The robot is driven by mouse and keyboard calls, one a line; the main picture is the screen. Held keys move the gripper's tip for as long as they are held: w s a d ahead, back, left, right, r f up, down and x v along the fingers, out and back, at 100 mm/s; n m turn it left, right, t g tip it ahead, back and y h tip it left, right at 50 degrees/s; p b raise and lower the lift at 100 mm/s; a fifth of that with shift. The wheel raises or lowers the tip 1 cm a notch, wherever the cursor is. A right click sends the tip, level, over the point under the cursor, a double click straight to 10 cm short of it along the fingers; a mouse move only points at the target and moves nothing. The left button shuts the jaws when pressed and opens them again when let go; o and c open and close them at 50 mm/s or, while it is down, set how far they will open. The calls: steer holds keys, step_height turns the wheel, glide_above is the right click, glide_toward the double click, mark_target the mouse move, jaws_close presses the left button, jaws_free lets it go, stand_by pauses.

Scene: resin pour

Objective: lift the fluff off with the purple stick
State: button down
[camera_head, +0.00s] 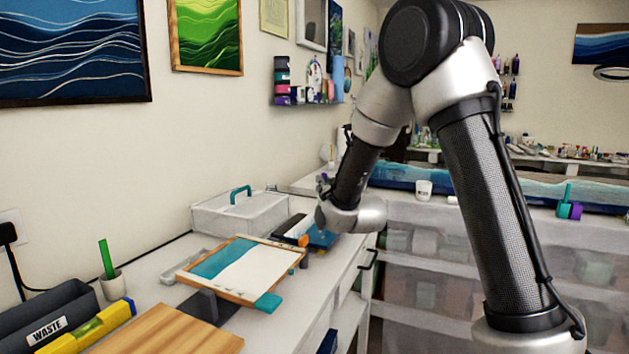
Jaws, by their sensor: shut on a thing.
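My gripper (321,198) is small in the view, at the end of my bent arm, beyond the far right corner of the framed panel. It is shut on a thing. A small purple bit (324,178) shows at it, which fits the purple stick; most of the stick is hidden or too small to make out. The panel (240,267) has a wooden rim and a teal and white surface, and sits raised above the white bench. I cannot make out any fluff on it. My gripper is apart from the panel.
A white box with a teal handle (238,212) stands behind the panel. A wooden board (172,332), a yellow level (85,330), a dark WASTE bin (50,318) and a cup with a green stick (108,262) are at front left. Drawers (450,262) stand at right.

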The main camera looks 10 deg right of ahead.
steer(key=shift+w+f, duration=0.15)
steer(key=shift+f, duration=1.25)
steer(key=shift+w+f, duration=0.15)
steer(key=shift+f, duration=1.2)
steer(key=shift+f, duration=0.45)
steer(key=shift+r, duration=3)
steer(key=shift+w, duration=0.1)
steer(key=w+f, duration=0.3)
steer(key=f, duration=0.2)
steer(key=shift+w, duration=0.4)
